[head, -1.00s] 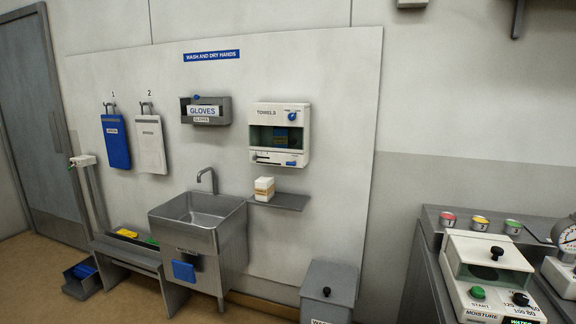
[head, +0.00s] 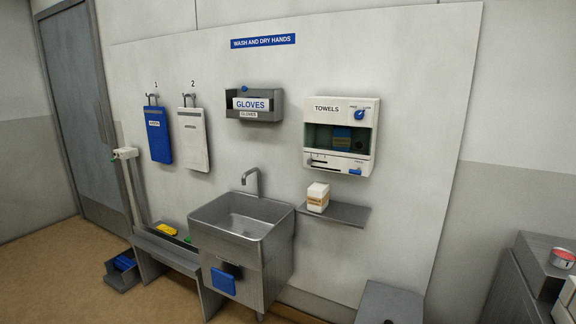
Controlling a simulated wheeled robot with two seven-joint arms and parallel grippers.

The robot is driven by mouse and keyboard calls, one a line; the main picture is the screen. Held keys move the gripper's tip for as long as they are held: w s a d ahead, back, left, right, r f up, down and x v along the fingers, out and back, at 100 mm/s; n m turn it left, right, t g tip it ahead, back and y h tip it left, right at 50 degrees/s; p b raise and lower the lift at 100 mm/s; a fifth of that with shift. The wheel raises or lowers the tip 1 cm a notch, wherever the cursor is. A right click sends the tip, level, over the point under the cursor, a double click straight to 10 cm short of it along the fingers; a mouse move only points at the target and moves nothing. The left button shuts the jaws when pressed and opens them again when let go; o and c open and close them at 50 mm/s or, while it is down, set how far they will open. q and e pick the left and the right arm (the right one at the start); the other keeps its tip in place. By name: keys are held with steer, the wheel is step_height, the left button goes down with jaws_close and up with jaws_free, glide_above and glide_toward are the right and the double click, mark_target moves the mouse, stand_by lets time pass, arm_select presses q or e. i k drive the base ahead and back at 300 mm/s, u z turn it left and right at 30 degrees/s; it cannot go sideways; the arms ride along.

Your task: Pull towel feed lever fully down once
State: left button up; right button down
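The white towel dispenser (head: 340,107), marked TOWELS, hangs on the wall panel right of centre in the head view. It has a dark window, a blue knob (head: 359,114) at its upper right and a slot with a small slider at its lower left. A blue tab (head: 355,171) sits at its lower right edge; I take it for the feed lever but cannot tell for sure. Neither of my grippers shows in the head view.
A small shelf (head: 345,215) with a tan and white box (head: 317,197) juts out below the dispenser. A steel sink (head: 240,222) stands to its left. A glove holder (head: 254,105) hangs left of the dispenser. A grey bin (head: 390,302) stands below right.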

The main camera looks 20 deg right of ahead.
mark_target(358, 172)
steer(key=u, duration=0.4)
steer(key=i, duration=1.95)
steer(key=z, duration=0.4)
